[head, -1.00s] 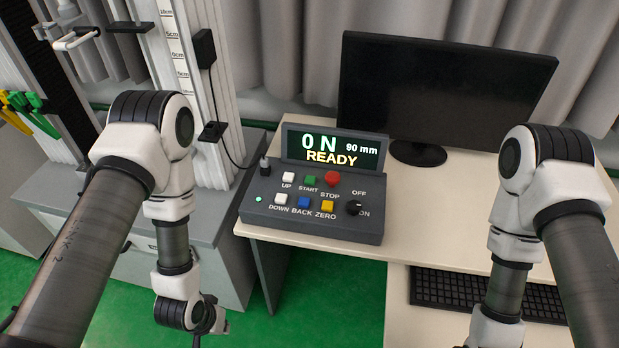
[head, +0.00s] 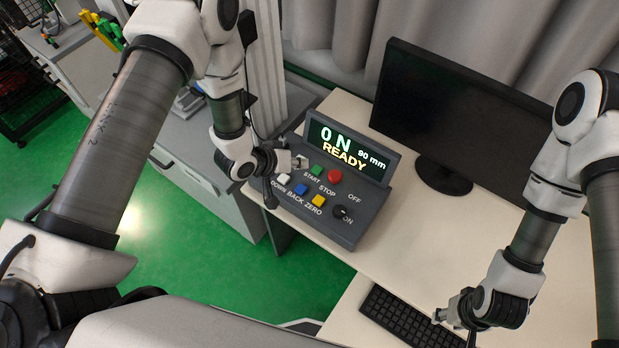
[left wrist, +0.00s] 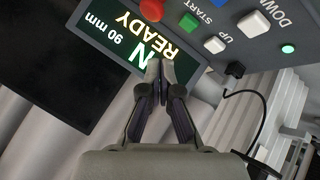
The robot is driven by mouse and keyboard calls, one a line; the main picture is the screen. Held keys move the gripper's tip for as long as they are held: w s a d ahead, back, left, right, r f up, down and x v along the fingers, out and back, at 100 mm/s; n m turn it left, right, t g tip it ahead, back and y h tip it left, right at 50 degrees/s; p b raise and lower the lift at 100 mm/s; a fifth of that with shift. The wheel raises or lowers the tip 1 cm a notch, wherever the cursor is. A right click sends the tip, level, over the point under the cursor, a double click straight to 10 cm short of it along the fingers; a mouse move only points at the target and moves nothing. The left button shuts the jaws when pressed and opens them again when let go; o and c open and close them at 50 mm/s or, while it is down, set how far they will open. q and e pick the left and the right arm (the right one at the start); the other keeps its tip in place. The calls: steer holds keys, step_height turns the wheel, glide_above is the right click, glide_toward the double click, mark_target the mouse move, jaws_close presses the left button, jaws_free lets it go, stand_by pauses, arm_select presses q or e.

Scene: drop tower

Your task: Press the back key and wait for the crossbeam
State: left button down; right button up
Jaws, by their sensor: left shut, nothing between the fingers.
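The blue BACK key (head: 301,189) is in the lower key row of the dark control box (head: 340,231), between the white DOWN key (head: 284,180) and the yellow ZERO key (head: 318,200). In the left wrist view the blue key (left wrist: 221,2) is at the top edge, partly cut off. The display (head: 346,149) reads 0 N, 90 mm, READY. My left gripper (head: 300,163) is shut and empty above the box's upper left part, hiding the UP key. In the left wrist view its closed fingertips (left wrist: 161,74) overlap the display's edge. My right gripper (head: 438,317) hangs near the keyboard. The crossbeam is not visible.
A black monitor (head: 450,120) stands behind the box on the light desk (head: 395,240). A keyboard (head: 400,315) lies below my right gripper. The tower's white column (head: 270,60) stands behind my left arm. Green floor shows between the cabinet and desk.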

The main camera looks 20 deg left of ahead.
mark_target(299, 189)
arm_select(q)
steer(key=f+b, duration=0.2)
steer(key=f, duration=0.1)
steer(key=f+b, duration=0.2)
steer(key=f, duration=0.1)
steer(key=f+b, duration=0.2)
steer(key=f, duration=0.1)
steer(key=shift+s+a+b, duration=0.1)
steer(key=shift+a+b, duration=0.15)
steer(key=shift+b, duration=0.1)
arm_select(e)
step_height(299, 189, down, 6)
steer(key=shift+s+a+f, duration=0.15)
steer(key=shift+a+f, duration=0.1)
stand_by(0.7)
arm_select(q)
steer(key=shift+f+b, duration=0.3)
steer(key=shift+f, duration=0.1)
arm_select(e)
steer(key=shift+f, duration=0.3)
